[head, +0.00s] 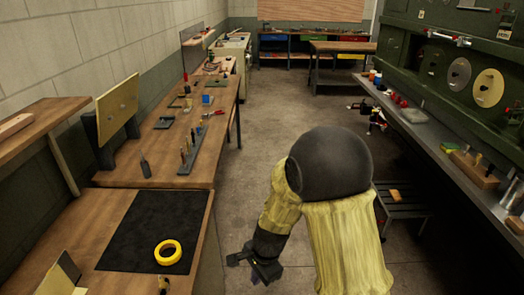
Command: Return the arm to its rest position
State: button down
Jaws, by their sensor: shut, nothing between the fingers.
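My gripper (256,266) shows in the head view at the lower middle, at the end of my arm, which has a yellow cover and a dark rounded joint. It hangs over the floor, to the right of the near wooden bench (88,225) and apart from it. The fingers are small and dark here. They are shut with nothing seen between them. My arm hides part of the aisle floor behind it.
A yellow tape ring (168,252) lies on a black mat (150,222) on the near bench. A tool-laden bench (160,165) stands beyond it. A long grey shelf (440,150) runs along the right. A low dark stool (404,206) stands right of my arm. The aisle floor (285,100) is clear.

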jog(key=s+d+r+n+t+h, duration=0.1)
jog(key=s+d+r+n, duration=0.3)
jog(key=d, duration=0.4)
jog(key=s+d+r+n+t+h, duration=0.1)
jog(key=s+d+r+n, duration=0.3)
jog(key=d, duration=0.5)
notch_tip(320, 180, up, 3)
jog(key=n, duration=0.2)
jog(key=shift+f+n, duration=0.15)
jog(key=shift+n, duration=0.15)
dwell(0.9)
